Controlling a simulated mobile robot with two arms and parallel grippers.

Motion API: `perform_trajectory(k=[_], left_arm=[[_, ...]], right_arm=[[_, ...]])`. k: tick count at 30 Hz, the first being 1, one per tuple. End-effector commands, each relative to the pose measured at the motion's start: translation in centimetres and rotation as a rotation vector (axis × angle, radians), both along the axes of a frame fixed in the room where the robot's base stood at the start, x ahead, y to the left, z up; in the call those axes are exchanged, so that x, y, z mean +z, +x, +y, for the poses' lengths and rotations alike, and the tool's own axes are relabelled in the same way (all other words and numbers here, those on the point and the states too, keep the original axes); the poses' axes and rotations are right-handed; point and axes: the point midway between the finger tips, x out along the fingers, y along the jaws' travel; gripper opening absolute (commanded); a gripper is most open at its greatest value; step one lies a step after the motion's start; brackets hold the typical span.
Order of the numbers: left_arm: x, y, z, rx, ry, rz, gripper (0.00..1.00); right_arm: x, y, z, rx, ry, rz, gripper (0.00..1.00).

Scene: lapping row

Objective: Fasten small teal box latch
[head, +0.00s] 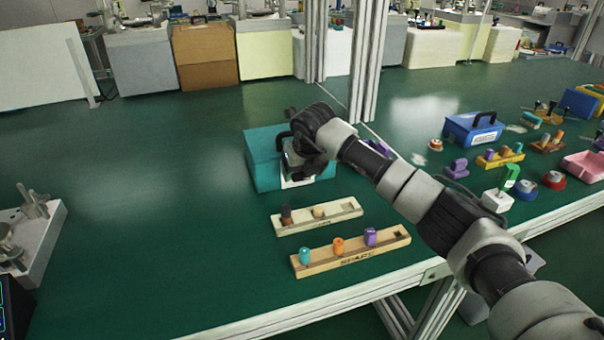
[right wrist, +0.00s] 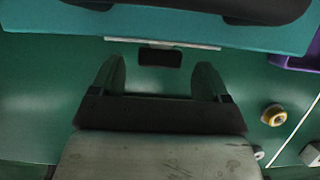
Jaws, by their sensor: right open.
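The small teal box (head: 262,165) stands on the green bench in the head view, with a pale label (head: 297,181) on its front. In the right wrist view the teal box (right wrist: 210,27) spans the top, with a dark handle (right wrist: 265,8) above it. A dark flap (right wrist: 160,58), which looks like the latch, projects below the box's pale front edge. My right gripper (right wrist: 160,68) is open, its fingers on either side of the flap in the picture; I cannot tell whether they touch it. In the head view my right gripper (head: 302,162) covers part of the box front. My left gripper is out of view.
Two wooden peg racks, one pale (head: 330,219) and one marked SPARE (head: 350,258), lie in front of the box. A blue box (head: 470,131), purple block (head: 457,168) and several small parts are to the right.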

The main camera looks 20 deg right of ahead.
Motion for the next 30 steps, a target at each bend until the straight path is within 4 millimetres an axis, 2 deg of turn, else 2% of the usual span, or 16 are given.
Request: perform_trajectory(k=[6,14,21,24,30], left_arm=[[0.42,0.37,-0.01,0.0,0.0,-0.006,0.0],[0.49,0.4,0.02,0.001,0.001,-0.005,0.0],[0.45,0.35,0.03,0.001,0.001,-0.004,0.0],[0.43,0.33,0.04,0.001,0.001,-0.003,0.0],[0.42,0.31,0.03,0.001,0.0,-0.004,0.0]], right_arm=[[-1.46,0.57,0.02,0.0,0.0,0.0,0.77],[-1.5,0.61,0.03,0.001,0.001,-0.001,0.77],[-1.47,0.6,0.04,0.001,0.001,0.0,0.4],[-1.47,0.6,0.03,0.001,0.001,0.0,0.27],[-1.42,0.6,0.08,0.002,-0.016,-0.002,0.27]])
